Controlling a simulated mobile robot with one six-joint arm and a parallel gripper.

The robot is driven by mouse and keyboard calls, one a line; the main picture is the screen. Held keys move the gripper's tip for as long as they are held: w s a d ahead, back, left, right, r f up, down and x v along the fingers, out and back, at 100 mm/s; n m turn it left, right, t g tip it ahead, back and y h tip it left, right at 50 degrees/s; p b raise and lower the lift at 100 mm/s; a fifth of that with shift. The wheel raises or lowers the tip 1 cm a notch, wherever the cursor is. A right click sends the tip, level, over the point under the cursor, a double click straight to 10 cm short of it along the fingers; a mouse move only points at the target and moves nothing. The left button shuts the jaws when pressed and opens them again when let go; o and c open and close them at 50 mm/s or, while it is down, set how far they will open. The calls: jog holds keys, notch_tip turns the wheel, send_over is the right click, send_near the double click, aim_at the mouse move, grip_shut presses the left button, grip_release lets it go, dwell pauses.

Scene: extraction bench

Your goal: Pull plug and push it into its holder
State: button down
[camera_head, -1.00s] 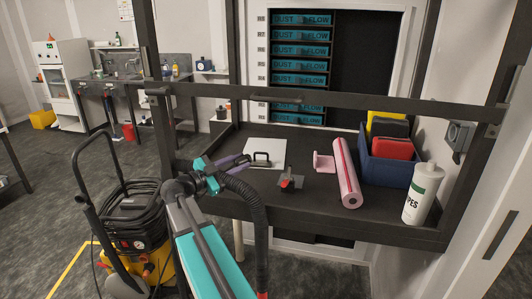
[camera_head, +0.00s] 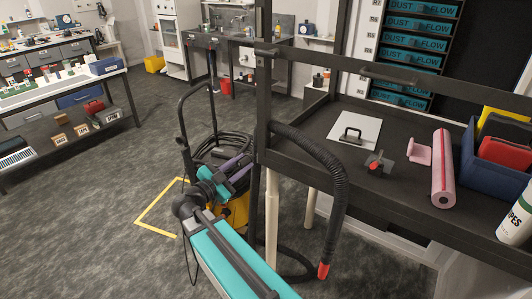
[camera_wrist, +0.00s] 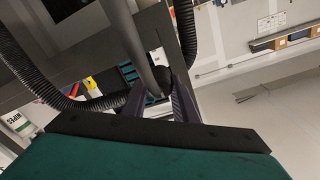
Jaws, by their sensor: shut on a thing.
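My gripper (camera_head: 246,168) has purple fingers. In the head view it is in front of the yellow and black extractor (camera_head: 236,212), left of the bench's front post. In the wrist view the fingers of my gripper (camera_wrist: 160,98) are shut on a small dark thing (camera_wrist: 154,99), mostly hidden between them. I cannot tell whether this is the plug. No plug or holder can be made out clearly elsewhere.
A black corrugated hose (camera_head: 342,190) with a red end hangs before the bench (camera_head: 310,128). On the bench are a white plate (camera_head: 362,127), a red-knobbed piece (camera_head: 376,166), a pink roll (camera_head: 442,175) and a blue bin (camera_head: 484,165). Floor at left is clear.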

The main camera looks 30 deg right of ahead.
jog(key=s+a+f+n+t+y, duration=0.1)
jog(key=a+f+n+t+y, duration=0.1)
jog(key=a, duration=1.3)
jog(key=shift+s+f+n+t+y+p, duration=0.15)
jog(key=shift+f+n+t+y+p, duration=0.3)
jog(key=shift+t, duration=0.65)
jog(key=shift+f+n, duration=0.2)
jog(key=shift+n, duration=0.05)
